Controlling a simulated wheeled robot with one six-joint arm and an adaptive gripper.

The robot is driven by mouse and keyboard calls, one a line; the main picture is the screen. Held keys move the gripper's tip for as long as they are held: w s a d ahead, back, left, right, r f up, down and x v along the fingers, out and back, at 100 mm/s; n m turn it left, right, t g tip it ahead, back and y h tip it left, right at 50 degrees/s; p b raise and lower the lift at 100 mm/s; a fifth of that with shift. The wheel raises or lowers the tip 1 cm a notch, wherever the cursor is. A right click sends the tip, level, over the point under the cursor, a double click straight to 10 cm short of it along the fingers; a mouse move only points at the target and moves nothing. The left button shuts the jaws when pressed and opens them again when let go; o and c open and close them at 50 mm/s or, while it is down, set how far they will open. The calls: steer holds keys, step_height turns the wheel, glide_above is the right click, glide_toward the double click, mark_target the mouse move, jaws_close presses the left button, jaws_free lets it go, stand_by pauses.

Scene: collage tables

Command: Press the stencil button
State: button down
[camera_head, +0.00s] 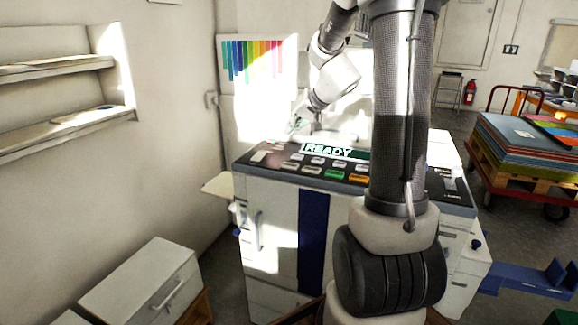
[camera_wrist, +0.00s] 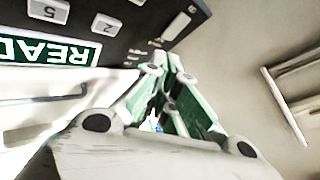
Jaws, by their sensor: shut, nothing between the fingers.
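The printing machine's dark control panel (camera_head: 262,172) runs along its top front, with a lit "READY" display (camera_head: 328,151). Below the display are pale keys, a green button (camera_head: 335,174) and an orange button (camera_head: 358,179). The labels are too small to read, so I cannot tell which is the stencil button. In the wrist view, the display (camera_wrist: 50,50) and keys marked 5 (camera_wrist: 47,10) and 2 (camera_wrist: 106,23) appear upside down. My gripper (camera_wrist: 166,62) is shut and empty, its tips near the panel's edge. In the head view, my gripper (camera_head: 298,124) is left of the display; contact is unclear.
My arm hides the panel's right-centre part. A white drawer cabinet (camera_head: 140,285) stands at the lower left, and wall shelves (camera_head: 60,130) are above it. A red cart with stacked sheets (camera_head: 515,140) is at the right. A colour chart (camera_head: 250,60) hangs behind.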

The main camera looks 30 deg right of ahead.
mark_target(292, 164)
steer(key=shift+f, duration=4.25)
steer(key=shift+f, duration=0.4)
steer(key=shift+f, duration=0.35)
steer(key=shift+r, duration=0.8)
steer(key=shift+r, duration=0.1)
steer(key=shift+r, duration=2.4)
